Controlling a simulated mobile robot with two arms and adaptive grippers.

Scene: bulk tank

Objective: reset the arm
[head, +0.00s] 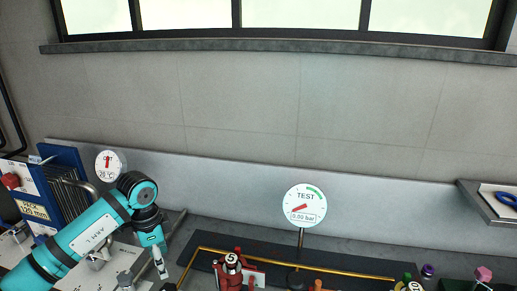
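My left arm is teal and black and comes in from the lower left. Its wrist bends down to the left gripper (160,268), whose slim grey fingers point downward over the bench. I see the fingers nearly edge-on, so I cannot tell whether they are open or shut. Nothing shows clearly held in them. My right arm and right gripper are out of the picture.
A TEST gauge (305,205) reading 0.00 bar stands behind a yellow pipe (310,267) on a dark panel. A red valve (231,263) sits right of my gripper. A blue plate pack (64,180) and an OUT dial (109,164) stand left. A shelf (484,205) is at right.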

